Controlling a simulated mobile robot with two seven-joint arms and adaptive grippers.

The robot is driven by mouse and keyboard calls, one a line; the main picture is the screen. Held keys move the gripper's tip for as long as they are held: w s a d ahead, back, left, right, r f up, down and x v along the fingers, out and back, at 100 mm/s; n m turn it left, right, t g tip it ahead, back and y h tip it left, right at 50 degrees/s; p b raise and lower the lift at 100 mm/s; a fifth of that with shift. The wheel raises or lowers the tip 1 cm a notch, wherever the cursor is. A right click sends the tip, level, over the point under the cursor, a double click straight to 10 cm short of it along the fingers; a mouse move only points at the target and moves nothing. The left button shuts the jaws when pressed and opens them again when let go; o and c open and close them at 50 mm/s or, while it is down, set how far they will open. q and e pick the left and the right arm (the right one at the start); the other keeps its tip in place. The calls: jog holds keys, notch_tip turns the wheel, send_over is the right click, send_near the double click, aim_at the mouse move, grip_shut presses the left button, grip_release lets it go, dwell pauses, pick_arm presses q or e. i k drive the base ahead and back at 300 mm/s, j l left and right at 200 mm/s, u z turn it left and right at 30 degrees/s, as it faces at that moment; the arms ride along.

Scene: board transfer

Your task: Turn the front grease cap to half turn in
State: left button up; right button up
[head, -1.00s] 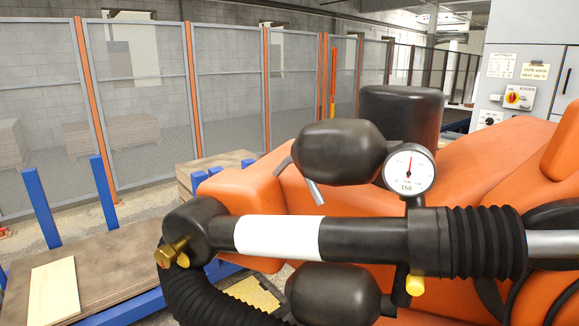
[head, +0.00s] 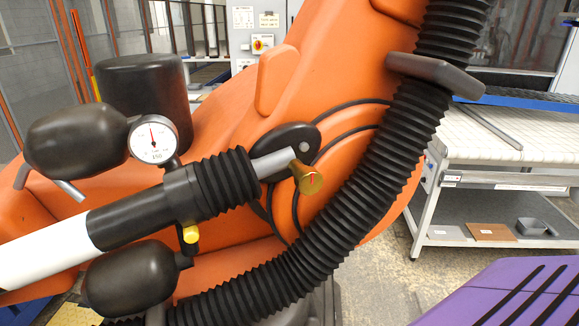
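A brass grease cap (head: 311,180) with a small red mark on its round face sits at the right end of the grey rod of a cylinder, beside the orange machine arm (head: 335,75). I cannot tell from this view alone whether it is the front one. The cylinder has a white band (head: 45,252) and a black ribbed bellows (head: 225,182). The brass cap at the cylinder's left end is out of view now. Neither of my grippers is in view.
A round gauge (head: 153,140) and black bulbs (head: 75,135) stand around the cylinder. A thick black ribbed hose (head: 360,185) curves close to the right of the brass cap. A white-topped bench (head: 510,150) stands at the right, with open floor before it.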

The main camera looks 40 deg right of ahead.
aim_at(308, 180)
jog(key=k+l+z, duration=0.15)
jog(key=z, duration=0.25)
jog(key=k+l+z, duration=0.1)
jog(key=l+z, duration=0.15)
jog(key=z, duration=0.2)
jog(key=k+j+z, duration=0.25)
jog(key=j, duration=0.15)
jog(key=k+j+z, duration=0.1)
jog(key=j+z, duration=0.15)
jog(key=j, duration=0.15)
